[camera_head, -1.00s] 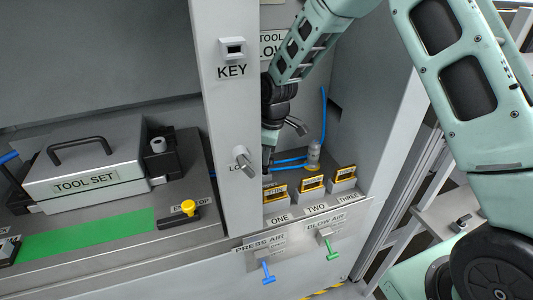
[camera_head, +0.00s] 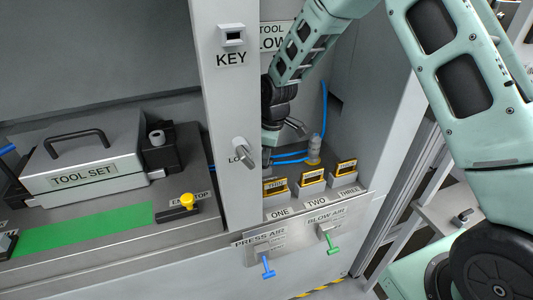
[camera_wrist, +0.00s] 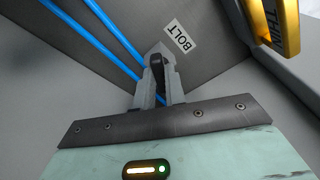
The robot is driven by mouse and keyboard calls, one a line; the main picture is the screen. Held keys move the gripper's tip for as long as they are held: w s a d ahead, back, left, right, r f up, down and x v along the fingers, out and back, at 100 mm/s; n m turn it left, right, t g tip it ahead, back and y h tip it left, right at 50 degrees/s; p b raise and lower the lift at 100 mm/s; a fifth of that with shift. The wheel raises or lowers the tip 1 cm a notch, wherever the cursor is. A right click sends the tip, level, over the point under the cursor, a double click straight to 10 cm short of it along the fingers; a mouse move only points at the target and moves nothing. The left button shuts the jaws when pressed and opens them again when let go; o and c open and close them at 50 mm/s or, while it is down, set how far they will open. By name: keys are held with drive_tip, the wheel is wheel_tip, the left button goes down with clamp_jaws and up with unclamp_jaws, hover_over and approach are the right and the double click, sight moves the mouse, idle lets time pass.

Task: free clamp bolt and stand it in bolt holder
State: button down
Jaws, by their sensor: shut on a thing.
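My gripper (camera_wrist: 158,82) is shut on a small dark piece, which I take to be the clamp bolt (camera_wrist: 157,62); only its upper end shows between the fingers. The fingers point at the grey floor beside a white BOLT label (camera_wrist: 180,37). A pale pointed shape lies just beyond the fingertips; I cannot tell whether it is the bolt holder or whether the bolt touches it. In the head view my gripper (camera_head: 272,138) is down inside the right-hand bay, its fingertips hidden behind the pillar. The clamp (camera_head: 160,155) stands at the right of the TOOL SET box (camera_head: 85,160).
The grey pillar (camera_head: 228,110) with the KEY slot and a knob stands left of my gripper. Blue hoses (camera_head: 292,156) run close by. Yellow-framed blocks (camera_head: 312,177) ONE, TWO and THREE line the bay's front. Blue (camera_head: 266,268) and green (camera_head: 334,246) valve handles project below.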

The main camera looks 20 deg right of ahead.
drive_tip(key=c, duration=1.4)
unclamp_jaws()
drive_tip(key=r, duration=0.5)
drive_tip(key=d+r, duration=0.1)
drive_tip(key=r, duration=0.5)
drive_tip(key=s+r, duration=0.1)
drive_tip(key=r, duration=0.5)
drive_tip(key=shift+d+r+b, duration=0.15)
drive_tip(key=shift+d+b, duration=0.15)
drive_tip(key=shift+d, duration=0.1)
drive_tip(key=shift+s, duration=0.1)
